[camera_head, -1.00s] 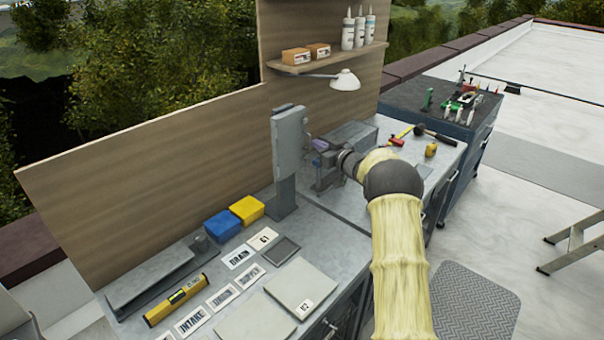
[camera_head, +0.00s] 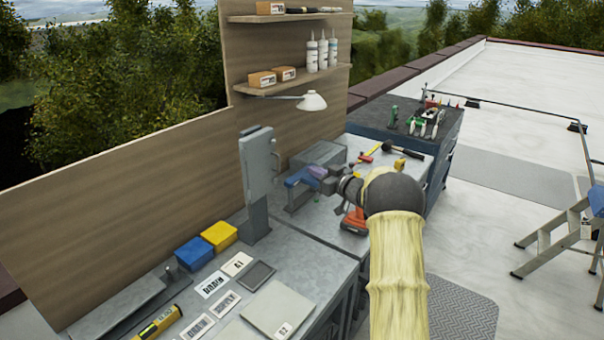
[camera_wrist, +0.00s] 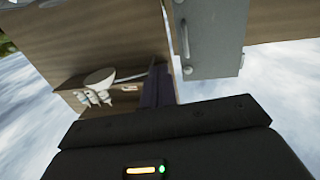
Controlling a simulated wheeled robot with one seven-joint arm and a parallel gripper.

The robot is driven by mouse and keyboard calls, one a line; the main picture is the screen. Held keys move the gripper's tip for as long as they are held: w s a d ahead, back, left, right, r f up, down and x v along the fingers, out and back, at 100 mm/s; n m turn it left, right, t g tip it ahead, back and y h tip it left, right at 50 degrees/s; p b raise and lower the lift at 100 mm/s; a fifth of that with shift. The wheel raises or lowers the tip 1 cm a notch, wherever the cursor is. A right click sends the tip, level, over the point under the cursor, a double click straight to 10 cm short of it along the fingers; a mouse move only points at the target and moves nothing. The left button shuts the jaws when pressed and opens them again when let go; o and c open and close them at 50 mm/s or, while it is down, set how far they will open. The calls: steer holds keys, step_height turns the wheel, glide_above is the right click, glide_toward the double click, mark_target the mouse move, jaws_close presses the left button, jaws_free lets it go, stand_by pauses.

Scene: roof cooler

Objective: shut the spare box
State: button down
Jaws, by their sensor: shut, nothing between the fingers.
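A tall grey box (camera_head: 259,163) stands upright on a grey post at the back of the bench; I take it to be the spare box. In the wrist view a grey panel with a handle (camera_wrist: 208,35) fills the upper right; I take it to be part of this box. I cannot tell how far its door stands open.
A lamp (camera_head: 312,101) and shelves (camera_head: 300,80) are on the wooden board behind. Blue (camera_head: 194,254) and yellow (camera_head: 219,236) boxes sit left of the post. An orange drill (camera_head: 354,221) and a hammer (camera_head: 402,151) lie to the right. A stepladder (camera_head: 560,235) stands far right.

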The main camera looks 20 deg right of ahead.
steer(key=s+d, duration=0.2)
steer(key=d, duration=0.1)
steer(key=shift+s+d+r+b, duration=0.1)
steer(key=shift+s+d+b, duration=0.15)
steer(key=shift+s+b, duration=0.15)
steer(key=shift+a+r, duration=0.1)
steer(key=s+a+f+m+g+h, duration=0.2)
steer(key=s+a+f+g+h, duration=0.1)
steer(key=s, duration=1)
steer(key=s+a+f+m+g+h, duration=0.2)
steer(key=s+a+g, duration=0.3)
steer(key=s, duration=0.9)
steer(key=s+a+f+m+g+h, duration=0.1)
steer(key=s+a+f+g+h, duration=0.2)
steer(key=s, duration=1.1)
steer(key=a+f+g, duration=0.2)
steer(key=a, duration=0.2)
steer(key=shift+a+m+h, duration=0.2)
steer(key=shift+m+h, duration=0.1)
steer(key=shift+m, duration=0.1)
